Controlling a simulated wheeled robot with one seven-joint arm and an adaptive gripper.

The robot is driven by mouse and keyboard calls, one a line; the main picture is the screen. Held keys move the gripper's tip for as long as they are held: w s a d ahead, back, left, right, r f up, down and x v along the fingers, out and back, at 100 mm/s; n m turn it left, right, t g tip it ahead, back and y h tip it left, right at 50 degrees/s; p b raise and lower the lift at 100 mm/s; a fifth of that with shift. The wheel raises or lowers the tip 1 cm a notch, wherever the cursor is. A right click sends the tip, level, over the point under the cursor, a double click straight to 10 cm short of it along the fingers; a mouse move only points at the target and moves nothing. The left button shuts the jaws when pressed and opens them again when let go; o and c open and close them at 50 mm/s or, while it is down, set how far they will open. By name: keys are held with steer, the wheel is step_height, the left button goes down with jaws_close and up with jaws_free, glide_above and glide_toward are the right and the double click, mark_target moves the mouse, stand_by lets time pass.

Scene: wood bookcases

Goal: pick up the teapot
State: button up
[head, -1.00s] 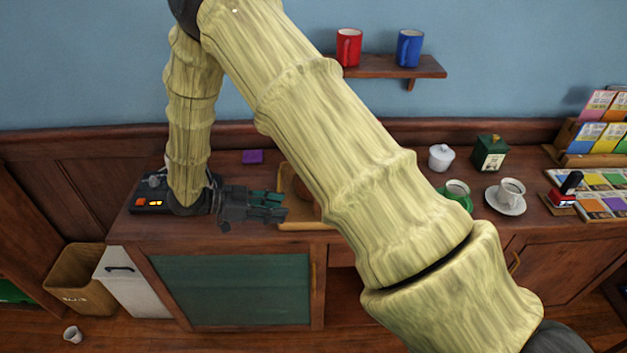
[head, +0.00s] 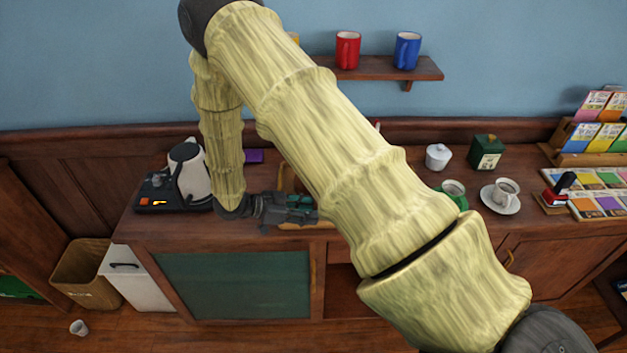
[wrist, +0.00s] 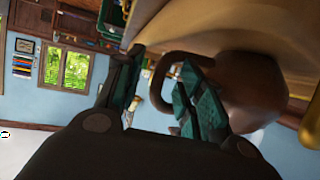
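The teapot appears in the wrist view as a rounded brown body (wrist: 252,88) with a curved brown handle (wrist: 157,78). My gripper (wrist: 162,62) is open, with its green-padded fingers apart. The outer curve of the handle shows in the gap between the fingers, and the right finger overlaps part of the handle and body. I cannot tell whether a finger touches it. In the head view my gripper (head: 303,208) is low over the counter at the wooden tray, and my arm hides the teapot.
A wooden tray (head: 288,180) is partly hidden by my arm. A white kettle (head: 192,178) stands on its dark base at left. A green mug (head: 453,192), a cup on a saucer (head: 501,207), a white lidded pot (head: 438,157) and a green tin (head: 487,153) stand at right.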

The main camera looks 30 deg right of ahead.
steer(key=shift+c, duration=0.3)
jaws_close()
steer(key=shift+r, duration=0.15)
